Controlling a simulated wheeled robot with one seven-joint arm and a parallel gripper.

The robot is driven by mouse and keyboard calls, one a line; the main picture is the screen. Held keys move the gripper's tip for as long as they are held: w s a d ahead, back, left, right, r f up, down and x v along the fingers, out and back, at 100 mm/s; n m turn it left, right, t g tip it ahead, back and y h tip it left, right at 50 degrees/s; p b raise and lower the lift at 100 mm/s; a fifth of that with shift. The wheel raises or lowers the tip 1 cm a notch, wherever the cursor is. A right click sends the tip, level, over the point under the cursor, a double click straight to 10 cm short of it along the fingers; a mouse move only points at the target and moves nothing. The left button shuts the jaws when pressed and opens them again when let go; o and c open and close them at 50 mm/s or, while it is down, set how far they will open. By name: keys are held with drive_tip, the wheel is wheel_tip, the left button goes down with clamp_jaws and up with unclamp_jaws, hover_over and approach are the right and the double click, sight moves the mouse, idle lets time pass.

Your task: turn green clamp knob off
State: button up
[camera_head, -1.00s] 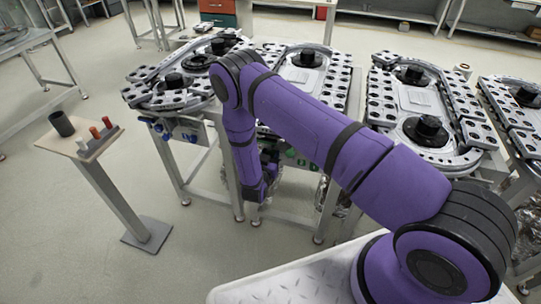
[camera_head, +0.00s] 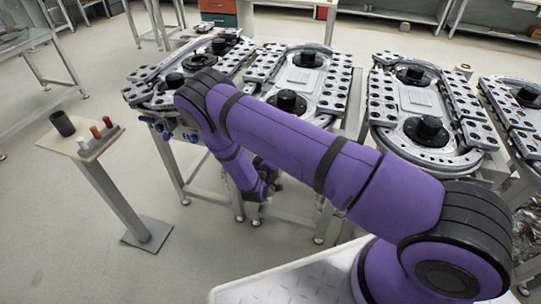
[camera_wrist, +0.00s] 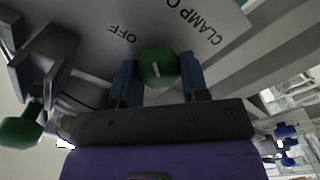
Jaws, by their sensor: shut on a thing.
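The green clamp knob (camera_wrist: 158,67) sits on a grey panel (camera_wrist: 90,22) in the wrist view, with a short white mark on its face. The word OFF is printed to its upper left and CLAMP, partly cut off, to its upper right. My gripper (camera_wrist: 160,80) has its two blue fingers on either side of the knob and is shut on it. In the head view my gripper (camera_head: 265,188) is low at the front of the ring track table, and my arm hides the knob.
Another green knob-like part (camera_wrist: 20,130) shows at the wrist view's left edge, beside a dark bracket (camera_wrist: 45,60). A small stand (camera_head: 95,145) with several cylinders is at the left in the head view. Open floor lies between stand and table.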

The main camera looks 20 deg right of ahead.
drive_tip(key=shift+a+f+n, duration=0.1)
drive_tip(key=shift+n, duration=1.95)
drive_tip(key=shift+f+n, duration=0.1)
drive_tip(key=shift+n, duration=1.95)
drive_tip(key=o, duration=0.9)
drive_tip(key=v, duration=1)
drive_tip(key=shift+s+a, duration=0.2)
drive_tip(key=shift+s, duration=0.1)
